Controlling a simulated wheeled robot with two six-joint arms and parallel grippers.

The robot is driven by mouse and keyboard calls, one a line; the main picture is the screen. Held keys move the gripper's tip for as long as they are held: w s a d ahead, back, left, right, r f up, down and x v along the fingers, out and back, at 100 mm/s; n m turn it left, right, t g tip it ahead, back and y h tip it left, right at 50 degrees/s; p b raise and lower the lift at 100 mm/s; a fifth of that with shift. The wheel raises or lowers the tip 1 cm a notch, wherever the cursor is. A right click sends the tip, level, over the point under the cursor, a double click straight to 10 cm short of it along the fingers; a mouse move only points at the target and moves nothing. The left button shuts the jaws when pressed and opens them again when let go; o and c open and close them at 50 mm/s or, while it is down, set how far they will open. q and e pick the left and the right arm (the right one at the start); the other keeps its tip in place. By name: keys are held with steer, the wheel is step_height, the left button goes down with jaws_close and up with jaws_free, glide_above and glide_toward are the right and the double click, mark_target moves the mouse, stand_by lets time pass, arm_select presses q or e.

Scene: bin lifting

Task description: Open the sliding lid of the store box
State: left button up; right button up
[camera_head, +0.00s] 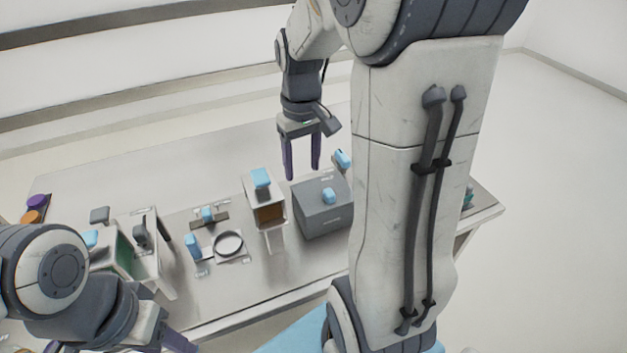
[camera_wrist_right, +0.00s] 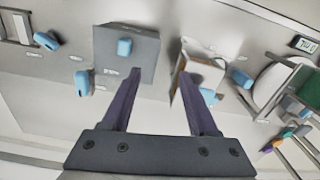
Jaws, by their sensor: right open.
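A grey box (camera_head: 318,222) with a blue knob (camera_head: 329,196) on its sloping top stands near the front right of the table; its label is too small to read, so I take it as the store box. Its top looks shut. In the right wrist view the grey box (camera_wrist_right: 112,62) lies ahead, left of centre. My right gripper (camera_head: 303,172) is open and empty, pointing down above and behind the box, apart from it. My left gripper (camera_head: 168,340) is only partly in view at the bottom left, and its jaws do not show clearly.
A white box (camera_head: 252,190) with an orange-brown inside and blue handle stands just left of the grey box. A round dish (camera_head: 229,243), small blue-handled items and a green-sided container (camera_head: 122,254) stand farther left. The back of the table (camera_head: 190,165) is clear.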

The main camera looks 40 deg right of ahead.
steer(key=m, duration=0.1)
glide_above(329, 192)
steer(key=f, duration=0.1)
step_height(329, 192, down, 10)
steer(key=shift+f, duration=0.15)
jaws_close()
stand_by(1.4)
